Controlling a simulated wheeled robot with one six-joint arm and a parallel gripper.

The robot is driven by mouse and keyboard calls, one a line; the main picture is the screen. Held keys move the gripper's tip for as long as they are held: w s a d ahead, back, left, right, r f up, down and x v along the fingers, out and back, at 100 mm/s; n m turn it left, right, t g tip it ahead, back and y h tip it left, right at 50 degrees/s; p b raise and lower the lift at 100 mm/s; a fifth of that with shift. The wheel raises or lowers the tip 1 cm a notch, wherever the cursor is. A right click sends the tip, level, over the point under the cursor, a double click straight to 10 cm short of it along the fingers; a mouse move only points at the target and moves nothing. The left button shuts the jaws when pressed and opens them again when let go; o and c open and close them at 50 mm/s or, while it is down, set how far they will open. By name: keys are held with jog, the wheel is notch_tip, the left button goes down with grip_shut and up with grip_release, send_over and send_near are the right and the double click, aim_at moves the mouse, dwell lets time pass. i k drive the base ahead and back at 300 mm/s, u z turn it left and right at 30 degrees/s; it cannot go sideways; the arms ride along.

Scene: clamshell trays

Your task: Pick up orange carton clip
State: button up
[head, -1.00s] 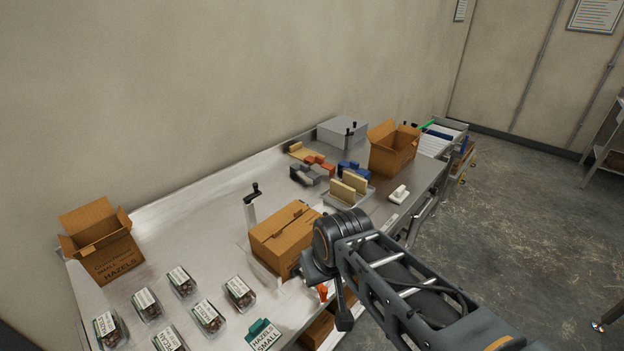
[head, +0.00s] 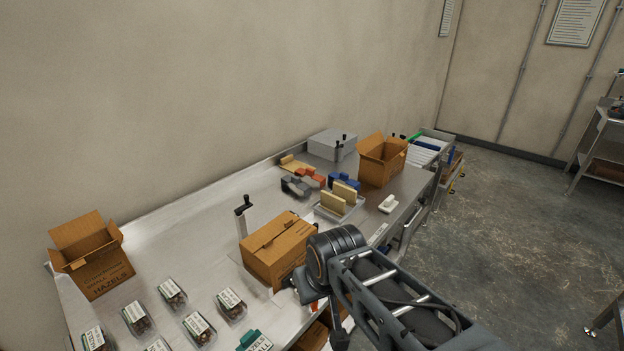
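Orange clip-like blocks (head: 311,175) lie on the steel table toward its back, between grey ones (head: 296,187) and blue ones (head: 345,181). They sit close together, and I cannot tell exactly how many orange ones there are. Another small orange bit (head: 314,306) shows low beside my arm, mostly hidden; I cannot tell what it is. My arm reaches in from the lower right, with its wrist end beside the closed carton, well short of the orange blocks. My gripper (head: 340,330) points down at the bottom of the view; its fingers are not clear.
A closed carton (head: 275,257) stands at mid-table near my wrist. Open cartons stand at left (head: 95,270) and back right (head: 383,165). A tray (head: 337,213) holds cream blocks. Several filled clamshells (head: 196,327) lie front left. The table's middle left is bare.

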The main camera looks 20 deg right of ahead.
aim_at(309, 172)
jog(key=k, duration=0.4)
jog(key=z, duration=2.1)
jog(key=i, duration=2.75)
jog(key=u, duration=3.9)
jog(key=i, duration=0.45)
jog(key=z, duration=0.05)
